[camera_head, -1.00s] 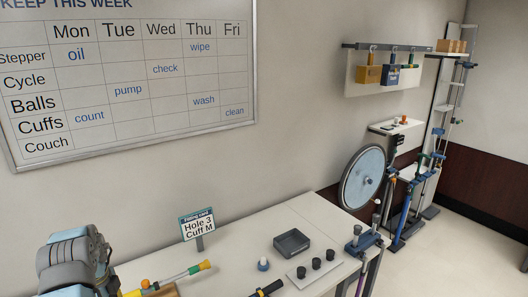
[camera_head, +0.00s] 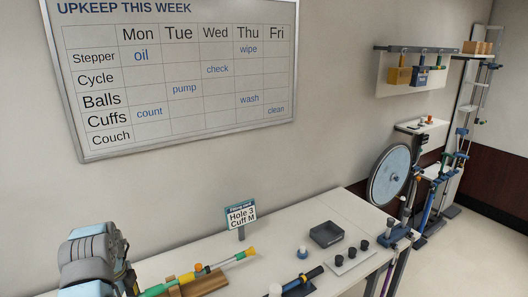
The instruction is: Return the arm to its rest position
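My arm (camera_head: 92,258) shows at the lower left of the head view as rounded grey and light-blue links, in front of the table's left end. My gripper is not in the picture, so I cannot see its fingers or whether it holds anything.
The white table (camera_head: 318,205) carries a dark tray (camera_head: 326,234), a plate with black knobs (camera_head: 351,260), a small blue-white bottle (camera_head: 302,252), a sign (camera_head: 240,216), and a green-and-yellow tool (camera_head: 160,289) on a wooden block. A large disc (camera_head: 390,175) stands beyond. The whiteboard (camera_head: 185,75) hangs behind.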

